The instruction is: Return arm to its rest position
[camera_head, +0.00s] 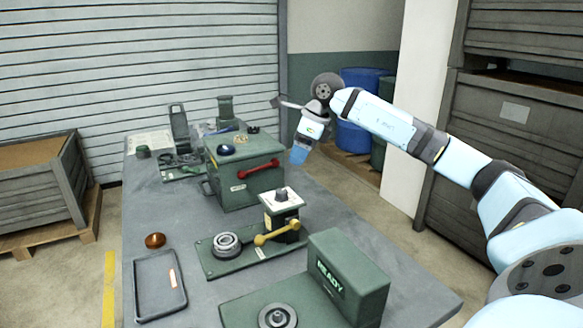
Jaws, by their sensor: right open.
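My right arm comes in from the right. Its gripper (299,156) hangs above the far right part of the grey workbench (365,235), behind and to the right of the green box with a red lever (245,170). The gripper is open and small in the picture. I see nothing held in it, and it appears clear of the bench fixtures. My left gripper is out of view.
A green fixture with a yellow lever (277,232) and a green READY box (347,281) stand along the bench. A dark tray (160,283) and a copper-coloured ring (155,240) lie at left. Blue barrels (358,138) and stacked crates (510,115) stand behind.

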